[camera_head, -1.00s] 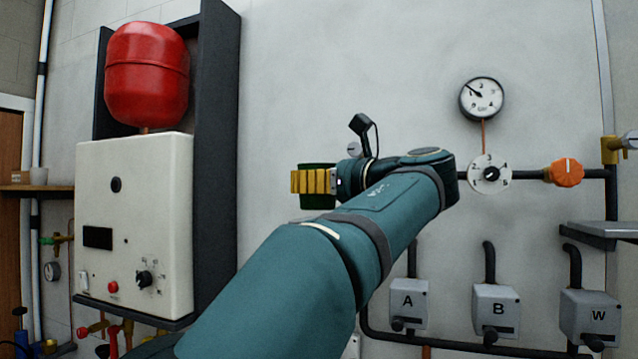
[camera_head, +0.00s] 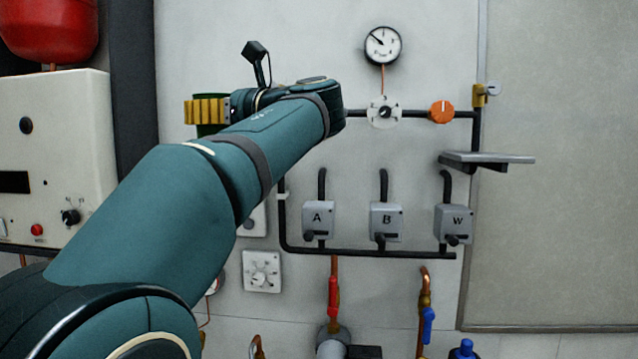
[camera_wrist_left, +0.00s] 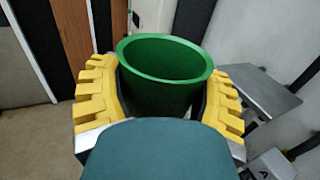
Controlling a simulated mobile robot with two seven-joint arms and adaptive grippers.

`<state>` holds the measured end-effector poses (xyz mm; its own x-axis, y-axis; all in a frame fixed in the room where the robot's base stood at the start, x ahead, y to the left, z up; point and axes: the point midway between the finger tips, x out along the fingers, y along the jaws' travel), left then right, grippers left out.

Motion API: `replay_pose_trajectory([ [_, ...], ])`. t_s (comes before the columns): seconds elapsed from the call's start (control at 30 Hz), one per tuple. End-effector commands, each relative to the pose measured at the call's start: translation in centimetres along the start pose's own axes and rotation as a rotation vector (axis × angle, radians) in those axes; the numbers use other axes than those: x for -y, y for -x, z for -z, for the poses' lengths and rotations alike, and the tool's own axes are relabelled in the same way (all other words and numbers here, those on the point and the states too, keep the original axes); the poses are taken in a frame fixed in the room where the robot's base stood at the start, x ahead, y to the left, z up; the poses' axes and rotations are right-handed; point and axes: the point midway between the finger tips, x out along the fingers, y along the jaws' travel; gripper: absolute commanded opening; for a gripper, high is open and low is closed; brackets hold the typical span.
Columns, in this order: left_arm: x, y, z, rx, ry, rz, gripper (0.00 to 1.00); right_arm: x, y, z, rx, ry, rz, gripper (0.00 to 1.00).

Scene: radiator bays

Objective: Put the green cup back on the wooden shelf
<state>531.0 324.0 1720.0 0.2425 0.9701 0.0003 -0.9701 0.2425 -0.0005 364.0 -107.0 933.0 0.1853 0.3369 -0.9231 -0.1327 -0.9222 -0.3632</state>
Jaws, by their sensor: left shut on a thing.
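My left gripper (camera_head: 204,111) is shut on the green cup (camera_head: 208,130), its yellow fingers hiding most of the cup in the head view. In the left wrist view the cup (camera_wrist_left: 163,60) stands between the two yellow finger pads, its open rim facing up and toward the camera. The cup is held in the air in front of the pale wall. The wooden shelf is not in the head view now, and I cannot make it out in the left wrist view. My right gripper is not in view.
A white boiler box (camera_head: 70,150) and a red tank (camera_head: 48,28) stand at the left. A grey metal shelf (camera_head: 488,160) juts out at the right, near the orange valve knob (camera_head: 441,111). Grey boxes A, B and W (camera_head: 454,223) and pipes line the wall.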

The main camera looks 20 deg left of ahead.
Motion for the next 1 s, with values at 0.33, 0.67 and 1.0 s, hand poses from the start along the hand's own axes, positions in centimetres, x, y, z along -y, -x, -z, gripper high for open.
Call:
replay_pose_trajectory([
  [0.33,4.7,3.2,5.9,0.003,-0.011,0.043,0.3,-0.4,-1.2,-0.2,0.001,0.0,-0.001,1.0],
  [0.67,12.1,9.3,20.9,0.002,-0.012,0.15,0.3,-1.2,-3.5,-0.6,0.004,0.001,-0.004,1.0],
  [1.0,14.7,13.8,38.5,0.002,-0.015,0.263,0.3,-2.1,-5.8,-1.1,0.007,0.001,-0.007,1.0],
])
